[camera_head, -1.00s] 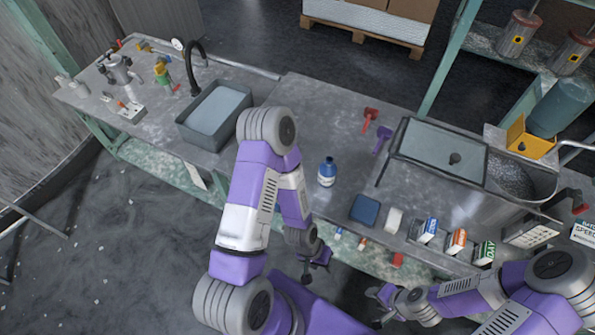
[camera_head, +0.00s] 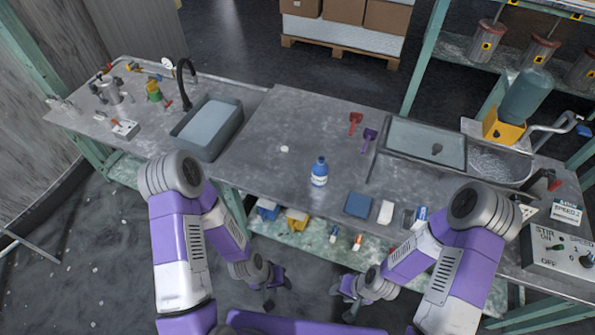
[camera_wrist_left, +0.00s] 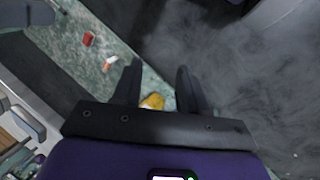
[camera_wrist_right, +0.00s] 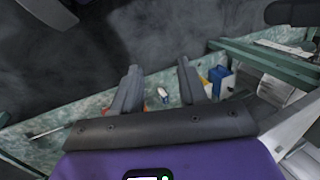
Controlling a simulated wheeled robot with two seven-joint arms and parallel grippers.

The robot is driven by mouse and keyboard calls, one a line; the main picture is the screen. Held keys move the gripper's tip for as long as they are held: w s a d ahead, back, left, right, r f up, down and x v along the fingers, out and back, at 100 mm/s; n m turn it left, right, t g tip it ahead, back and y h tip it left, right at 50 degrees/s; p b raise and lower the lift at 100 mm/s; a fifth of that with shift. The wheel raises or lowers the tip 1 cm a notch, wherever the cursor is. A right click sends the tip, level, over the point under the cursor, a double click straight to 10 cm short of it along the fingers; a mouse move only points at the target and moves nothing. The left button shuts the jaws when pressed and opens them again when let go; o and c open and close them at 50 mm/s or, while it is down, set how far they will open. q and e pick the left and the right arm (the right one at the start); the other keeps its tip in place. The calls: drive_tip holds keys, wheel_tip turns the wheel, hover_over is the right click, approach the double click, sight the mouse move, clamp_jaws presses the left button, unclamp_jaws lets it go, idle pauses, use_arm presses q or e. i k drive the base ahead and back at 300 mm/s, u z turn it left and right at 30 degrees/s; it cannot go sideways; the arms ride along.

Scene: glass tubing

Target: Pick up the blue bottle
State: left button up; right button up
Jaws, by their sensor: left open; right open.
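The blue bottle (camera_head: 319,172) stands upright on the metal bench in the head view, near the front edge. It has a blue body and cap and a white label. My left gripper (camera_head: 274,293) is open and empty, below and in front of the bench edge, left of the bottle. My right gripper (camera_head: 345,299) is open and empty, also low in front of the bench, slightly right of the bottle. Both wrist views show spread fingers, the left (camera_wrist_left: 158,88) and the right (camera_wrist_right: 158,90), with nothing between them. The bottle is not clear in either wrist view.
A blue sponge-like block (camera_head: 358,205) and a white block (camera_head: 386,212) lie right of the bottle. Red (camera_head: 355,123) and purple (camera_head: 369,139) tools lie behind it. A grey basin (camera_head: 207,127) is at left, a covered sink (camera_head: 425,144) at right. Small items sit on the lower shelf.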

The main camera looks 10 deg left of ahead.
sight(320, 169)
drive_tip(key=u, duration=0.05)
drive_tip(key=i, duration=0.5)
drive_tip(key=z, duration=1.6)
drive_tip(key=k, duration=1.4)
drive_tip(key=u, duration=1.6)
drive_tip(key=i, duration=1)
drive_tip(key=z, duration=0.05)
